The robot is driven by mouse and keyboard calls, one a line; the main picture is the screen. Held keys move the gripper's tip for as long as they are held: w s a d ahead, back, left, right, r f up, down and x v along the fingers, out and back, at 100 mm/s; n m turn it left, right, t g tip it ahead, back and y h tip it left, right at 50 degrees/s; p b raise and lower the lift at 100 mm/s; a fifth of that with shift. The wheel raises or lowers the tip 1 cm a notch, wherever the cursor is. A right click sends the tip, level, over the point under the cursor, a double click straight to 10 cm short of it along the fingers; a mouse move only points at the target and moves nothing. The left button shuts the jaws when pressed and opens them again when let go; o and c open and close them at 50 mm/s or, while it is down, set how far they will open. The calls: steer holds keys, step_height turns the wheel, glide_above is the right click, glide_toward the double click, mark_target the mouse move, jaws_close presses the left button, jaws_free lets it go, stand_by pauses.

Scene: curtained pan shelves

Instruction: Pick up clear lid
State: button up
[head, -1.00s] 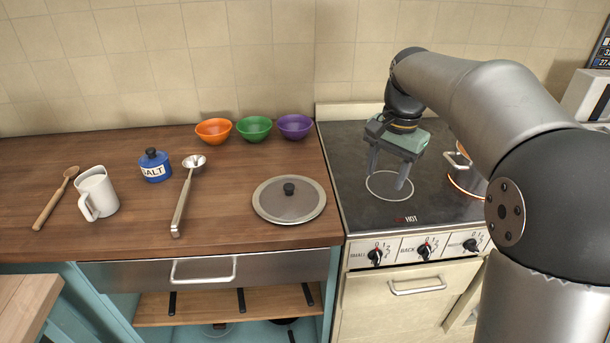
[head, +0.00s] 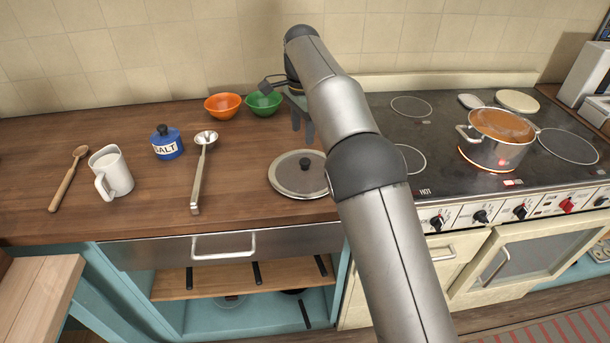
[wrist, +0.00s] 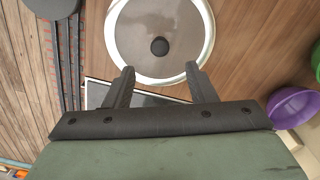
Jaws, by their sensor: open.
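The clear lid (head: 297,176) is round with a pale metal rim and a black knob (wrist: 159,46). It lies flat on the wooden counter, left of the stove; my arm covers part of its right edge in the head view. In the wrist view the lid (wrist: 183,22) is beyond my fingertips, its knob roughly centred between their lines. My gripper (wrist: 160,78) is open and empty, apart from the knob. In the head view my gripper (head: 303,128) is behind and above the lid, partly hidden by my arm.
Orange bowl (head: 222,106) and green bowl (head: 264,103) stand behind the lid; a purple bowl (wrist: 293,106) is close to my gripper's right. A ladle (head: 202,165), salt jar (head: 167,143) and white jug (head: 112,172) lie left. A pot (head: 496,140) stands on a glowing burner.

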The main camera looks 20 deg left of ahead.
glide_above(305, 160)
steer(key=f, duration=0.4)
steer(key=shift+s+a+f, duration=0.25)
steer(key=shift+f, duration=0.05)
steer(key=shift+w+d+f+p, duration=0.15)
steer(key=shift+f+p, duration=0.2)
steer(key=shift+f, duration=1)
steer(key=shift+w+d+f+p, duration=0.15)
steer(key=shift+f+p, duration=0.2)
steer(key=shift+f, duration=0.95)
steer(key=shift+s, duration=0.1)
jaws_close()
